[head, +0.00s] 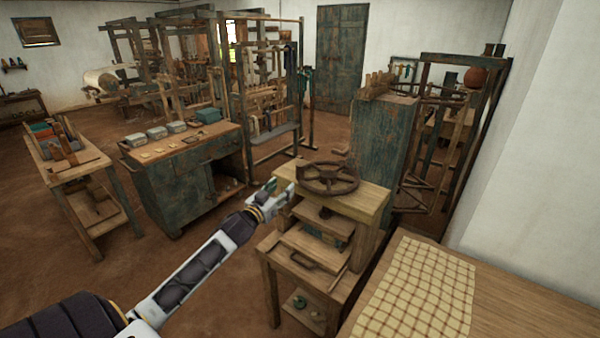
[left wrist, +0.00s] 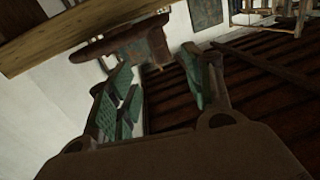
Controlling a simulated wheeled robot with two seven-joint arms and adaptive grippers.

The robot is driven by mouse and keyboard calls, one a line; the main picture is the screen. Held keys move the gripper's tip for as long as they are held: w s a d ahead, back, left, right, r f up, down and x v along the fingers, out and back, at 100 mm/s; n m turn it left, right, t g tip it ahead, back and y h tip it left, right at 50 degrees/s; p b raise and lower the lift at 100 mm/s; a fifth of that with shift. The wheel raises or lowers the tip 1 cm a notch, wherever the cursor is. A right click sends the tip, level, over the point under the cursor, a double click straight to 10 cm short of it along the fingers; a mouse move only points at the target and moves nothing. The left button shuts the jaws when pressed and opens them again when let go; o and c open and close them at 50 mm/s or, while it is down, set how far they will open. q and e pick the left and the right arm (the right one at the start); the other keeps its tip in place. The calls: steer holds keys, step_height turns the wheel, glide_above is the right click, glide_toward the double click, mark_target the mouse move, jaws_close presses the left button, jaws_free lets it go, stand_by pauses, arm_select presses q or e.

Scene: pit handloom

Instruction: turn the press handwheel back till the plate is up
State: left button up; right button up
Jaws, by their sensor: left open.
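The press handwheel (head: 327,178) is a dark brown spoked wheel lying flat on top of the wooden press (head: 365,206). My left gripper (head: 281,188) is beside the left edge of the wheel, open and empty. In the left wrist view, the handwheel (left wrist: 120,42) lies beyond the green-padded fingers of the gripper (left wrist: 160,78), its near rim end roughly in line with the gap. I cannot tell whether they touch. My right gripper is out of view.
A table with a checked cloth (head: 422,287) stands at the front right. A blue-green cabinet (head: 381,140) is behind the press. A workbench (head: 185,150) with boxes stands left, looms behind it. Open floor (head: 150,262) lies between the benches and the press.

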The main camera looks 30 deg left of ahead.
mark_target(298, 173)
arm_select(q)
steer(key=shift+d+n, duration=0.1)
steer(key=shift+n, duration=0.2)
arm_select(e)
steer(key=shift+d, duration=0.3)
arm_select(q)
steer(key=shift+w, duration=0.15)
steer(key=shift+w+a+p, duration=0.15)
steer(key=shift+w+p, duration=0.2)
steer(key=shift+w, duration=1.9)
steer(key=shift+w+a+p, duration=0.2)
steer(key=shift+w+p, duration=0.2)
steer(key=shift+w, duration=1.8)
steer(key=shift+w+a+p, duration=0.15)
steer(key=shift+w+p, duration=0.2)
steer(key=shift+w, duration=1.9)
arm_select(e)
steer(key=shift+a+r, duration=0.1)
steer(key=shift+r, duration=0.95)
arm_select(q)
jaws_close()
